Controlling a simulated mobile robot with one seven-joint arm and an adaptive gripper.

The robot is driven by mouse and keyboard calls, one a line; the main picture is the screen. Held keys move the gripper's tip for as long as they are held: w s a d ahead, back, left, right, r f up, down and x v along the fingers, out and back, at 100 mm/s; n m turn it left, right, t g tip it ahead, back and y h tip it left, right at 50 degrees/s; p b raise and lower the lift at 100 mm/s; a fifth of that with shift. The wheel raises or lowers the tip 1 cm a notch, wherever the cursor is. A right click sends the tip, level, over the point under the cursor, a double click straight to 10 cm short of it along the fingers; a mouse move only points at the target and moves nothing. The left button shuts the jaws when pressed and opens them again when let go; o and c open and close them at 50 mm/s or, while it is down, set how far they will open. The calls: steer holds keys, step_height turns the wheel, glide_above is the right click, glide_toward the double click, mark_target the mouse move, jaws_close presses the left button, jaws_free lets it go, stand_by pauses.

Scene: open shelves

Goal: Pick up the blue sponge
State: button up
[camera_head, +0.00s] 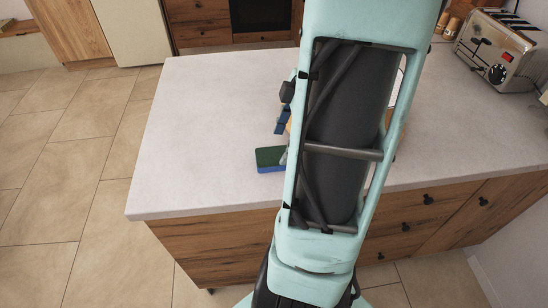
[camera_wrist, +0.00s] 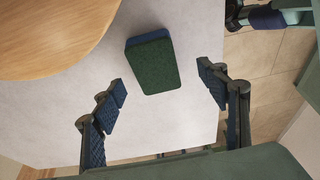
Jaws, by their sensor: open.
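The blue sponge (camera_head: 270,159) has a dark green scouring top and a blue lower layer. It lies on the light countertop (camera_head: 200,140) near the front edge, just left of my arm in the head view. In the wrist view the sponge (camera_wrist: 154,62) lies green side up, with a blue strip along its far edge. My gripper (camera_wrist: 162,88) is open, with one finger on each side and the sponge between and slightly beyond the fingertips. The fingers do not appear to touch it. In the head view my arm hides most of the gripper.
A round wooden board (camera_wrist: 50,35) lies close to the sponge at upper left in the wrist view. A toaster (camera_head: 497,50) stands at the right of the countertop, with small jars (camera_head: 452,27) beside it. The countertop's left part is clear. Wooden drawers (camera_head: 415,213) are below.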

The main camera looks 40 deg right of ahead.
mark_target(276, 155)
steer(key=x, duration=0.4)
steer(key=shift+w+f, duration=0.15)
steer(key=shift+w, duration=0.3)
steer(key=shift+a+f, duration=0.1)
steer(key=shift+f, duration=0.3)
steer(key=shift+f, duration=0.25)
steer(key=c, duration=0.8)
